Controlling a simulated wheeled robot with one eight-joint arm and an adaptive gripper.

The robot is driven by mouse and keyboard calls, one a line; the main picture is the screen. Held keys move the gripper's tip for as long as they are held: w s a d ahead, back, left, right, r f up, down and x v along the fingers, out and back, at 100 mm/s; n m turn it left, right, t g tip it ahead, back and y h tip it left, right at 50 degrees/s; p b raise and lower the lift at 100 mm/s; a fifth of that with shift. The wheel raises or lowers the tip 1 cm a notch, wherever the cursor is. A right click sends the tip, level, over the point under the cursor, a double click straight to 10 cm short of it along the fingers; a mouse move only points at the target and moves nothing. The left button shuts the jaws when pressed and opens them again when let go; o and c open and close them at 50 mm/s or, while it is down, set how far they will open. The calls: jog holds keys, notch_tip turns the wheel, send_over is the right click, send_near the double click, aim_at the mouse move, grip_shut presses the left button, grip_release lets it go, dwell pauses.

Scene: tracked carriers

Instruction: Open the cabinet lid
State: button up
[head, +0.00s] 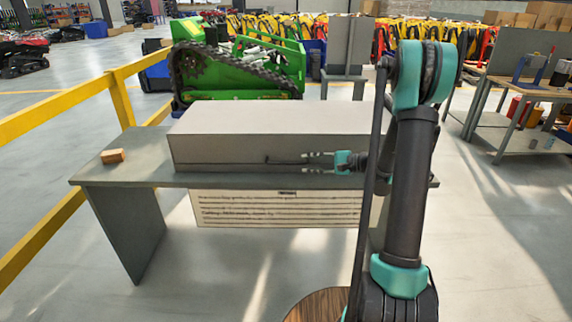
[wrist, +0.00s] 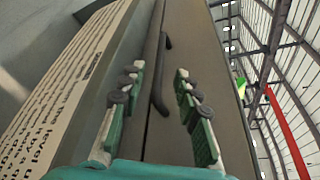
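The cabinet (head: 215,151) is a long grey box lying on the table, with its lid (head: 270,118) down. A dark bar handle (head: 283,161) sits on its front face near the seam, and it also shows in the wrist view (wrist: 158,90). My gripper (head: 306,161) reaches in from the right at the height of the handle. In the wrist view my gripper (wrist: 160,70) is open, with its green fingers apart on either side of the handle. Gaps show between the fingers and the bar. I cannot tell how deep the handle lies between them.
The grey table (head: 150,172) carries a small wooden block (head: 113,156) at its left end. A printed panel (head: 280,208) hangs below the front edge. A yellow rail (head: 120,98) runs along the left. A green tracked machine (head: 240,65) stands behind.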

aim_at(290, 163)
jog(key=x, duration=0.9)
jog(key=shift+w+a+f, duration=0.1)
jog(key=shift+w+a, duration=0.05)
jog(key=shift+a, duration=0.15)
grip_shut()
